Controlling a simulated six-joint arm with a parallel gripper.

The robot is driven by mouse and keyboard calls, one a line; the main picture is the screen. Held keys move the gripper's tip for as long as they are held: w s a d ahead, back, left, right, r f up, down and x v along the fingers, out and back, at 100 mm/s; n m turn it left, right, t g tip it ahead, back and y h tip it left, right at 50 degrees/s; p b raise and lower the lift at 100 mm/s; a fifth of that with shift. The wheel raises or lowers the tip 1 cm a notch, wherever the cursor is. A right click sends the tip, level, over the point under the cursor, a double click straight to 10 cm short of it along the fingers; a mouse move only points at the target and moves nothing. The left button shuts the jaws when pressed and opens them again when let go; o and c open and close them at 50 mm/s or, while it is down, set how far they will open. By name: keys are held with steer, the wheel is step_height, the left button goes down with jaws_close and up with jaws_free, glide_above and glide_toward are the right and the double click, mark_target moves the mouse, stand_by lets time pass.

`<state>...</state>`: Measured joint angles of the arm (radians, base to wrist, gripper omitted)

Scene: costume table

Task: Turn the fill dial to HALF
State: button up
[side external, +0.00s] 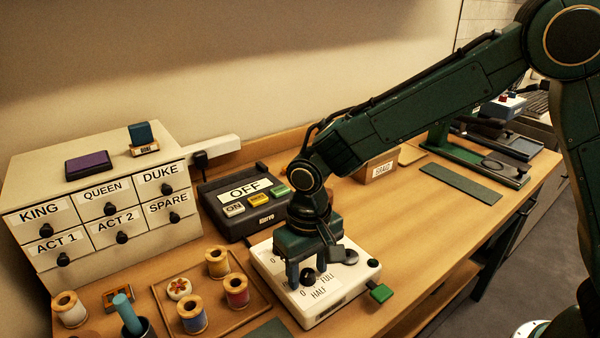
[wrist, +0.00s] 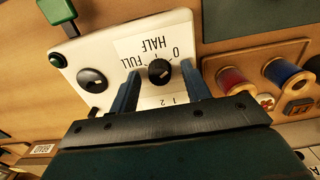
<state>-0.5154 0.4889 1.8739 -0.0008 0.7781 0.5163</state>
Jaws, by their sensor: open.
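The fill dial is a round black knob (wrist: 159,72) on a white control box (side external: 325,313), with FULL, HALF and 0 printed around it. It also shows in the side view (side external: 308,277). A light mark shows on the knob, but I cannot tell exactly which label it points at. My gripper (wrist: 161,70) is open above the box, with one blue finger on each side of the dial. In the wrist view a gap shows between each finger and the knob. My gripper (side external: 308,275) points down in the side view.
A second black knob (wrist: 92,80) sits on the same box, with a green block (side external: 381,293) at its edge. A dark switch unit (side external: 222,192) marked OFF stands behind. A tray (side external: 248,310) with thread spools and a labelled drawer cabinet (side external: 60,180) are left.

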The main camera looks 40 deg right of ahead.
steer(key=shift+c, duration=0.2)
steer(key=c, duration=1)
steer(key=shift+o, duration=0.2)
steer(key=shift+n, duration=0.4)
steer(key=n, duration=1.1)
steer(key=o, duration=1)
